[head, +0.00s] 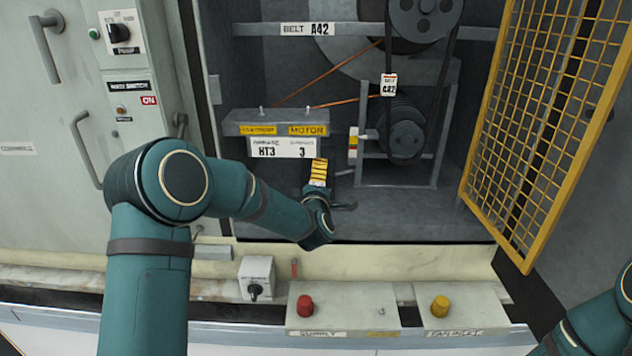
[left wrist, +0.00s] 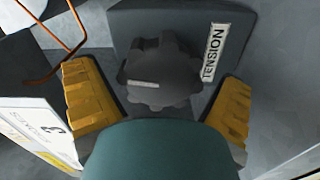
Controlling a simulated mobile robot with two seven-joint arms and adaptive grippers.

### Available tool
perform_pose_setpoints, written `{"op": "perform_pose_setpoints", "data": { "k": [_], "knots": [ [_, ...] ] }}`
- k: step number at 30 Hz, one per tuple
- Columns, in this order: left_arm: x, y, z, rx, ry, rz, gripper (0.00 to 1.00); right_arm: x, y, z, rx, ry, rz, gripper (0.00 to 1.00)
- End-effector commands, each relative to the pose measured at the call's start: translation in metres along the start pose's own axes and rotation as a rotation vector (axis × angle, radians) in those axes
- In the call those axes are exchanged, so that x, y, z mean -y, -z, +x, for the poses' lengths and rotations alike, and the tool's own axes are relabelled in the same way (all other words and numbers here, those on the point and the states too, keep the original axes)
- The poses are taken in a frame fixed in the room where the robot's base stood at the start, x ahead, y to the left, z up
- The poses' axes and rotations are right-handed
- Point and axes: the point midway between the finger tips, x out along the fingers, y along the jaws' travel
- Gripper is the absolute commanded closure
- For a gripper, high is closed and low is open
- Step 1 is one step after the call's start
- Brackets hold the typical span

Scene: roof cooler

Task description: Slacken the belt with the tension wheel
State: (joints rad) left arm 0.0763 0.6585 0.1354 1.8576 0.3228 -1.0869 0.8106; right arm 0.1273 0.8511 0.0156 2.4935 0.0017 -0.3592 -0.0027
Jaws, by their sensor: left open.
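The tension wheel, a dark lobed knob (left wrist: 162,72), sits in front of a grey block with a TENSION label (left wrist: 214,52) in the left wrist view. My left gripper (left wrist: 155,78) is open, with one yellow finger on each side of the knob; I see a gap on both sides. In the head view my left gripper (head: 326,186) is inside the cabinet's lower middle, and I cannot make out the knob there.
A yellow mesh door (head: 545,120) stands open at the right. A grey terminal box (head: 276,122) with thin orange wires is above my left forearm. Red (head: 305,305) and yellow (head: 440,306) buttons sit on the front ledge. The cabinet floor at right is clear.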

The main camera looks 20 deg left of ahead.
Motion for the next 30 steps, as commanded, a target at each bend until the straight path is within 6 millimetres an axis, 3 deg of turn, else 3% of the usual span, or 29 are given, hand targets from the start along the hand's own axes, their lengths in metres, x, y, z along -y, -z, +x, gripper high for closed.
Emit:
{"op": "perform_pose_setpoints", "data": {
  "k": [8, 21, 30],
  "knots": [
    [0.0, -0.001, -0.019, 0.002, 0.001, 0.0, 0.05, 0.0, 0.0, 0.0, 0.0, 0.0, 0.0, 0.53],
    [0.0, 0.0, -0.102, 0.001, 0.0, 0.0, 0.05, 0.0, 0.0, 0.0, 0.0, 0.0, 0.0, 0.53],
    [0.0, 0.0, -0.12, 0.0, 0.0, 0.0, 0.05, 0.0, 0.0, 0.0, 0.0, 0.0, 0.0, 0.53]
  ]
}}
